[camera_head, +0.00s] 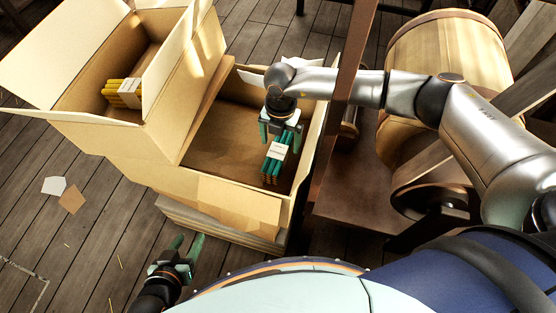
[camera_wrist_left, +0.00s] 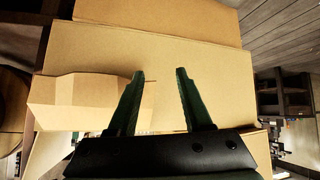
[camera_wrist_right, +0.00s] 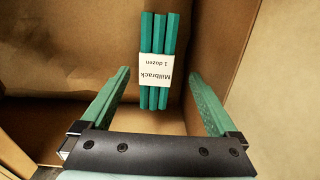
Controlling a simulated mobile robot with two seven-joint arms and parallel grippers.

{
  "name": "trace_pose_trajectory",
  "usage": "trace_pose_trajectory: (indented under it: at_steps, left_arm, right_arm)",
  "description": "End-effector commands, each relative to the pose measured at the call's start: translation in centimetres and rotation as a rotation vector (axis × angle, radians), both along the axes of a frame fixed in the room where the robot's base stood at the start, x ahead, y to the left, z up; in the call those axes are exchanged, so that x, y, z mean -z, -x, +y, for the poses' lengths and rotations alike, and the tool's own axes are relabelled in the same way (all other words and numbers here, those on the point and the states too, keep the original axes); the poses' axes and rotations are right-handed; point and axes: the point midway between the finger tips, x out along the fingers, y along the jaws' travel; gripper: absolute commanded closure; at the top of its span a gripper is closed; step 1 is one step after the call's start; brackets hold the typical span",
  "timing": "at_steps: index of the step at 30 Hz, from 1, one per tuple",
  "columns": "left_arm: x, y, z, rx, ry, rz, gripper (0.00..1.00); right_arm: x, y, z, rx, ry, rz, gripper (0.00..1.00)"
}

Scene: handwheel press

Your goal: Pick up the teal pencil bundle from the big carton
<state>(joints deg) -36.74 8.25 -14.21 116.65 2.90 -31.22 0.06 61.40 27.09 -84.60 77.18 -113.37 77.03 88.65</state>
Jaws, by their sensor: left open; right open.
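The teal pencil bundle (camera_head: 274,162) lies in the big carton (camera_head: 212,152), near its right side, with a white paper band around it. In the right wrist view the bundle (camera_wrist_right: 160,40) lies ahead of the fingertips, and its band carries printed words. My right gripper (camera_head: 280,130) is inside the carton, open, its fingers spread wider than the bundle and apart from it. It also shows in the right wrist view (camera_wrist_right: 158,85). My left gripper (camera_head: 187,243) is open and empty, outside the carton at the front; it also shows in the left wrist view (camera_wrist_left: 160,75).
A smaller open carton (camera_head: 160,88) stands at the left against the big one, with yellow pencil bundles (camera_head: 122,92) inside. A wooden post (camera_head: 345,95) and a barrel (camera_head: 440,60) stand to the right. Paper scraps (camera_head: 70,199) lie on the plank floor.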

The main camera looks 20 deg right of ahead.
Motion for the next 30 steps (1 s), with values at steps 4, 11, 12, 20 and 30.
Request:
trace_pose_trajectory:
  at_steps: [4,11,12,20,30]
  left_arm:
    - [1.4,0.1,0.2,-0.002,-0.004,-0.001,0.50]
    - [2.6,0.0,0.3,-0.002,-0.004,-0.007,0.50]
    - [3.1,-0.1,0.3,-0.003,-0.004,-0.008,0.50]
    - [0.6,-2.2,1.2,-0.004,-0.019,-0.155,0.50]
    - [-5.3,-5.7,1.2,0.007,-0.013,-0.422,0.50]
  right_arm:
    - [1.8,0.0,0.1,-0.001,-0.001,-0.001,0.05]
    - [3.6,0.0,0.4,-0.002,-0.001,0.000,0.05]
    - [4.2,0.0,0.5,-0.002,-0.001,0.001,0.05]
    - [5.6,0.0,0.7,-0.001,-0.001,0.000,0.05]
    - [6.7,0.0,0.7,0.000,-0.001,0.000,0.05]
